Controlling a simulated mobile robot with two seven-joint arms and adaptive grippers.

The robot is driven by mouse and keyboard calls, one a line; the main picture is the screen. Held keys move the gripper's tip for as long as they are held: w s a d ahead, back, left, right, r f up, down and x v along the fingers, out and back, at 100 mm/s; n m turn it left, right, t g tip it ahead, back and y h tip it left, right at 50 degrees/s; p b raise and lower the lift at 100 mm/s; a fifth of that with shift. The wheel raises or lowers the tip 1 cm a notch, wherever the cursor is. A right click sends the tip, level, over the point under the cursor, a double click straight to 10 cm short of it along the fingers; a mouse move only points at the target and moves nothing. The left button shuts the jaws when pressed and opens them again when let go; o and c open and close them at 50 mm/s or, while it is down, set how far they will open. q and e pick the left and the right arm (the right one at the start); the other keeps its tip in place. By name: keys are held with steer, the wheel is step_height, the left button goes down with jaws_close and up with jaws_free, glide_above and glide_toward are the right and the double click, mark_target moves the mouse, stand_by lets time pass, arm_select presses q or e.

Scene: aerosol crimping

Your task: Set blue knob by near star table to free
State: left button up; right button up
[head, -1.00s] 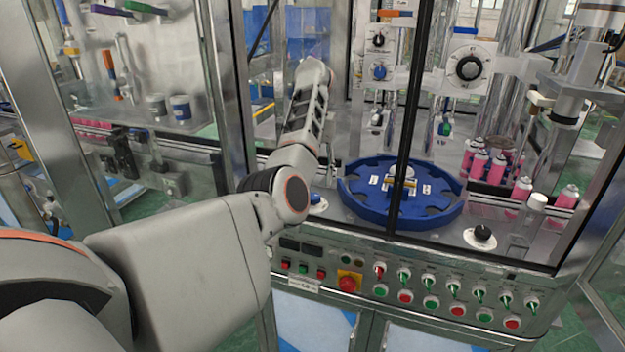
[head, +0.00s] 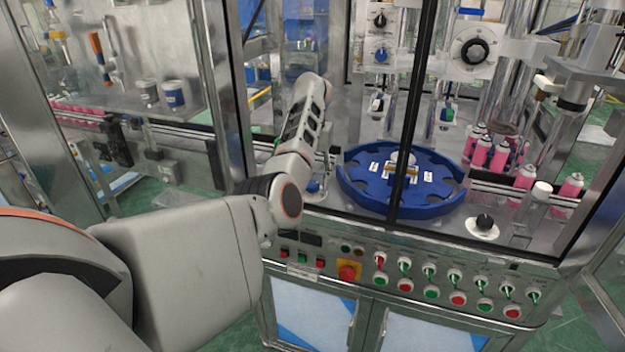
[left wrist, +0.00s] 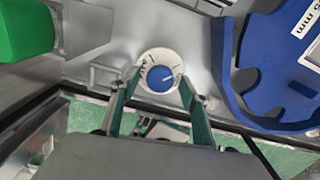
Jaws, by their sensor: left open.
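The blue knob (left wrist: 160,79) sits on a round white plate with dark print (left wrist: 146,62) in the left wrist view. A white mark on the knob points to the right, slightly up. The print is too small to read. My left gripper (left wrist: 160,86) is open, its two green-grey fingers on either side of the plate, tips close to the knob. I cannot tell whether they touch it. The blue star table (head: 352,195) is just right of it and shows in the left wrist view (left wrist: 231,85). In the head view my left arm mostly hides the knob. My right gripper is not in view.
Another blue knob (head: 381,54) is on an upright white panel behind. A black knob (head: 484,221) stands right of the star table. Pink cans (head: 499,158) stand at the right. A button panel (head: 430,275) runs along the front. A metal frame post (head: 412,120) crosses the view.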

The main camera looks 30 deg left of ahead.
arm_select(q)
steer(key=c, duration=1.1)
